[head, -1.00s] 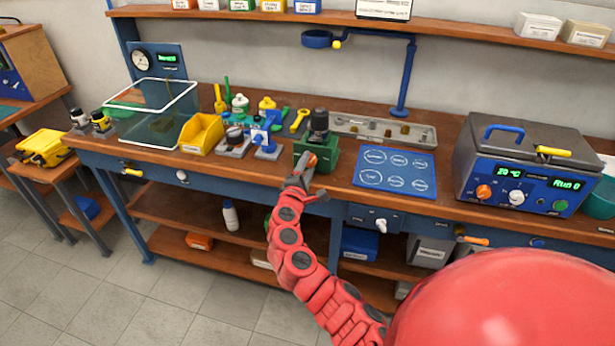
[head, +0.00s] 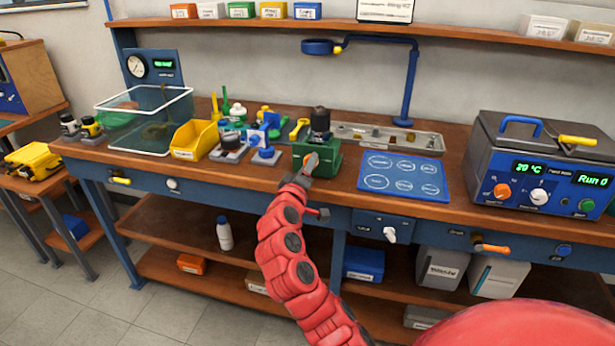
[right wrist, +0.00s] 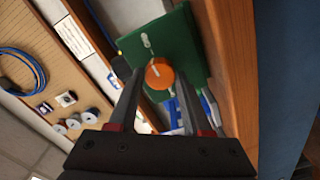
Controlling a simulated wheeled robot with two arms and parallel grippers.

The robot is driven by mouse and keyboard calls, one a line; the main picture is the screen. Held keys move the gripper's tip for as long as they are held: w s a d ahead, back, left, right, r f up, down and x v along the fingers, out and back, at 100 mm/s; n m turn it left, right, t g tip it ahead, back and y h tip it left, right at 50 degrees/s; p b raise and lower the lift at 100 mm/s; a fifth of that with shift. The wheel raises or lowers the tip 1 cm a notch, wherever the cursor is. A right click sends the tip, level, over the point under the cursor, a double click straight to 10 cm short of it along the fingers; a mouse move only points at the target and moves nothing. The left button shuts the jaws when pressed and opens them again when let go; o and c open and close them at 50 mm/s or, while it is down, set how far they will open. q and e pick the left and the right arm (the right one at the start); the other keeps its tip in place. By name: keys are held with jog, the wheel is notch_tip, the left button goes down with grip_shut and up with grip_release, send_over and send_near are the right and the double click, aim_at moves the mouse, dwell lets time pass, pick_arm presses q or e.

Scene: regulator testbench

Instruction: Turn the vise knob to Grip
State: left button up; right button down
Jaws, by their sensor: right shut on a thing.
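The green vise (head: 326,158) stands near the front edge of the workbench, with a dark cylindrical part on top. Its orange knob (head: 311,162) is on the front face. My right gripper (head: 306,174) reaches up to the knob from below in the head view. In the right wrist view the orange knob (right wrist: 159,75), with a pale pointer line, lies between the fingertips of my right gripper (right wrist: 160,85), which is shut on it. The green vise body (right wrist: 183,42) is behind it. The knob's labels are too small to read. My left gripper is not in view.
A blue mat (head: 403,177) with white circles lies right of the vise, a metal tray (head: 425,142) behind it. A yellow bin (head: 195,140) and small fixtures stand to the left. A heated bath (head: 540,165) is at the right. The bench's front edge is close below the vise.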

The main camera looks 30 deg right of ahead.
jog(key=shift+f+m+b, duration=0.1)
jog(key=shift+m+b, duration=0.25)
jog(key=shift+m, duration=0.05)
jog(key=shift+c, duration=1.7)
grip_release()
jog(key=v, duration=1.7)
jog(key=shift+a+b, duration=0.25)
jog(key=shift+b, duration=0.1)
